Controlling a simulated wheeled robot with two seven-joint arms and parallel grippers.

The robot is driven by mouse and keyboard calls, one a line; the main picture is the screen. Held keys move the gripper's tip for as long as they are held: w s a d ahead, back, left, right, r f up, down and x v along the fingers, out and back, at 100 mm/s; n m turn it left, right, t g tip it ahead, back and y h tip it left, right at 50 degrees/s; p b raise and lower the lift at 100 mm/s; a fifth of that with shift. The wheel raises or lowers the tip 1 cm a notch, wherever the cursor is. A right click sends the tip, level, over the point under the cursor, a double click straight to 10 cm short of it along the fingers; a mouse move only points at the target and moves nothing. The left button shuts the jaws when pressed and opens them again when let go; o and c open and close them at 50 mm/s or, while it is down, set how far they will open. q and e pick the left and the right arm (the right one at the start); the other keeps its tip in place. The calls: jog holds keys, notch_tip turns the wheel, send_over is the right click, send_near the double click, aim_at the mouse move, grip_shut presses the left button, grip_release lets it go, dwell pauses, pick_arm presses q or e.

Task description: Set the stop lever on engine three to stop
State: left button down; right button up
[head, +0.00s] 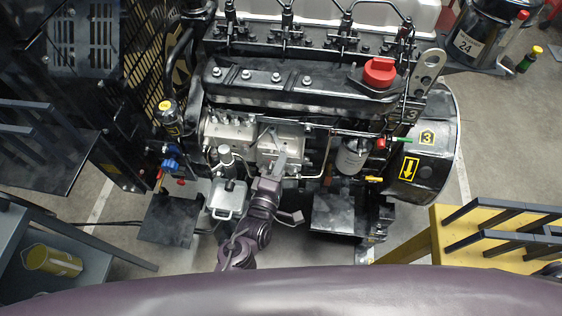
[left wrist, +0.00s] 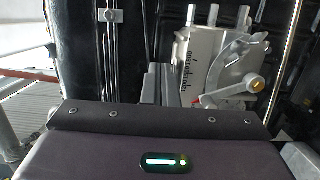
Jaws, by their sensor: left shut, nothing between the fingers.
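Engine three (head: 300,85) fills the middle of the head view, with yellow "3" labels on its right side. Its silver injection pump (head: 225,130) is on the near face. In the left wrist view, a grey lever (left wrist: 230,92) sits on the pump's side, in front of a curved quadrant plate. It has a yellow-orange round piece at its right and a red tip at its left. My left gripper (head: 278,168) is shut and empty, close in front of the pump. Whether it touches the lever cannot be told. My right gripper is out of view.
A red cap (head: 379,72) tops the engine. A silver tray-like part (head: 228,200) lies left of my left arm. A yellow stand (head: 450,245) with dark bars is at the right. A grey cart (head: 50,275) with a yellow can is at the lower left.

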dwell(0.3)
pick_arm(q)
jog(key=v, duration=0.7)
jog(key=shift+s+b, duration=0.4)
jog(key=shift+b, duration=0.05)
jog(key=s+a+f+m+g+y, duration=0.1)
jog(key=s+a+f+m+g, duration=0.15)
jog(key=f, duration=0.65)
jog(key=s+a+f+m+g+y, duration=0.1)
jog(key=s+a+f+m+g, duration=0.2)
jog(key=f, duration=0.6)
jog(key=s+a+f+m+g+y, duration=0.1)
jog(key=s+a+f+m+g, duration=0.15)
jog(key=s+f, duration=0.45)
jog(key=s+a+f+m+g+y, duration=0.3)
jog(key=s+a+f+m+g, duration=0.4)
jog(key=s+a+f, duration=0.7)
notch_tip(320, 180, down, 2)
jog(key=shift+s+a+f+m+g+y, duration=0.25)
jog(key=shift+s+m+y, duration=0.2)
jog(key=shift+s, duration=0.6)
